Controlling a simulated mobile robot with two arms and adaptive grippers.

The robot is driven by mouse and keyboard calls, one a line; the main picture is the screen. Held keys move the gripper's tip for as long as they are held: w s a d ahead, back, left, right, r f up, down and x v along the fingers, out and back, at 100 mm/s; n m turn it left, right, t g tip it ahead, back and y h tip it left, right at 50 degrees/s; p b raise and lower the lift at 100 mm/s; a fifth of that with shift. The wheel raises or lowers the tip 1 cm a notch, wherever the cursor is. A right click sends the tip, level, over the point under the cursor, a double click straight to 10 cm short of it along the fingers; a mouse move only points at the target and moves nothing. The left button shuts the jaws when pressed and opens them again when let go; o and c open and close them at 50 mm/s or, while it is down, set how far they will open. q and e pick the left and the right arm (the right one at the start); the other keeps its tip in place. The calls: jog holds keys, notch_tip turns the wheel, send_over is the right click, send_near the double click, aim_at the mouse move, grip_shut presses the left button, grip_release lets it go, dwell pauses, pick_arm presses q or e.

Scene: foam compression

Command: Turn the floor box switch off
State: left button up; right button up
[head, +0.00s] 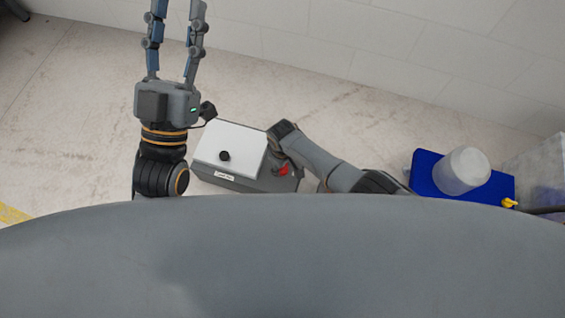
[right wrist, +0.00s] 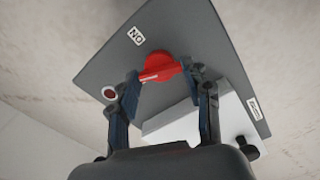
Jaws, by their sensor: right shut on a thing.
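The floor box is grey with a sloped dark panel (right wrist: 200,40) and a white block (head: 232,140) with a black knob (head: 225,156). Its red rotary switch (right wrist: 155,68) has a white pointer line lying roughly sideways, toward the left in the right wrist view. An ON label (right wrist: 136,36) is above it. The red switch (head: 283,170) also shows in the head view. My right gripper (right wrist: 164,76) has its fingers on both sides of the switch, shut on it. My left gripper (head: 174,40) is open and empty, fingers spread, away from the box.
A round red indicator (right wrist: 109,93) sits on the panel beside the left finger. A blue tray (head: 432,172) with a whitish cylinder (head: 463,170) and a yellow fitting (head: 509,203) is at the right. The pale floor (head: 80,110) at the left is clear. A wall (head: 410,45) runs behind.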

pick_arm(q)
jog(key=shift+w+f+g, duration=0.75)
jog(key=shift+f+g, duration=0.05)
jog(key=shift+f, duration=0.2)
pick_arm(e)
jog(key=shift+n, duration=2.2)
jog(key=o, duration=1.2)
jog(key=shift+c, duration=0.2)
notch_tip(320, 180, up, 12)
jog(key=shift+a, duration=0.15)
